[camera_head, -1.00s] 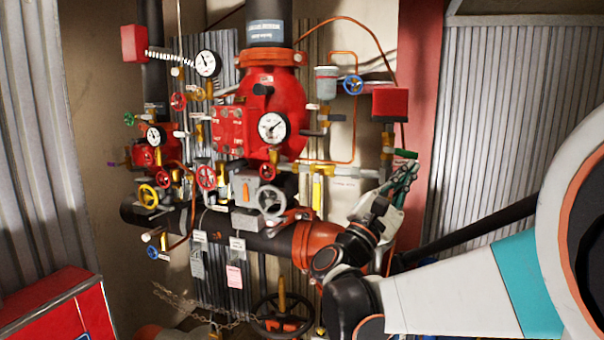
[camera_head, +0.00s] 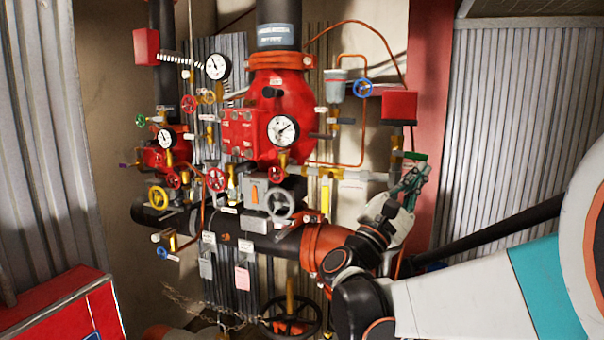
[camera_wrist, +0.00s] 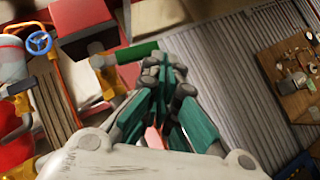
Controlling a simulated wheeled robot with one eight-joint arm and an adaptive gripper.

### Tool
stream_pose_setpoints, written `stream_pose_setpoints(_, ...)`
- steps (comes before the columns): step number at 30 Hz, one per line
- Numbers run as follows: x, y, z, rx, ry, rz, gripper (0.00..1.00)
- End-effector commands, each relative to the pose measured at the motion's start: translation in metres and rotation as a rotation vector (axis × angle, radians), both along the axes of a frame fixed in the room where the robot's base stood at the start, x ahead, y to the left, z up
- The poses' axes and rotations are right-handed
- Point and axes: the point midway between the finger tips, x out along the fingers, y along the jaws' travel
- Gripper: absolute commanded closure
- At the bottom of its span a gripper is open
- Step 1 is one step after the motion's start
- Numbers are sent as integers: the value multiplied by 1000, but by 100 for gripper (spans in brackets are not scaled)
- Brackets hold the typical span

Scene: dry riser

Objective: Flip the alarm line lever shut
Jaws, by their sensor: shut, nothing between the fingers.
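A green-handled lever (camera_head: 414,156) sits on the pipe fitting below the red box at the right of the pipework. It looks roughly level in the head view. Its green handle (camera_wrist: 137,52) also shows at the upper middle of the wrist view. No label can be read that marks it as the alarm line lever. My gripper (camera_head: 415,172) is just below and beside this handle, fingers pointing up. In the wrist view my gripper (camera_wrist: 168,72) has its teal fingers together and empty, close to the handle's right end. I cannot tell whether they touch.
A red box (camera_head: 399,105) is mounted above the lever. A blue handwheel (camera_head: 362,88) and a large red valve body (camera_head: 279,112) are to the left. A red post (camera_head: 431,100) and corrugated wall (camera_head: 510,130) stand right. A wooden table (camera_wrist: 295,85) shows in the wrist view.

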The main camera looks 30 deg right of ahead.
Motion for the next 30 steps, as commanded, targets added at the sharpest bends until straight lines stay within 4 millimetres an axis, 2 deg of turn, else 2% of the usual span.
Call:
stream_pose_setpoints(5,2,0,-12,0,0,0,100)
stream_pose_setpoints(12,8,0,-46,0,0,2,100)
stream_pose_setpoints(21,-18,39,-87,0,0,5,100)
stream_pose_setpoints(30,-31,58,-109,0,0,2,100)
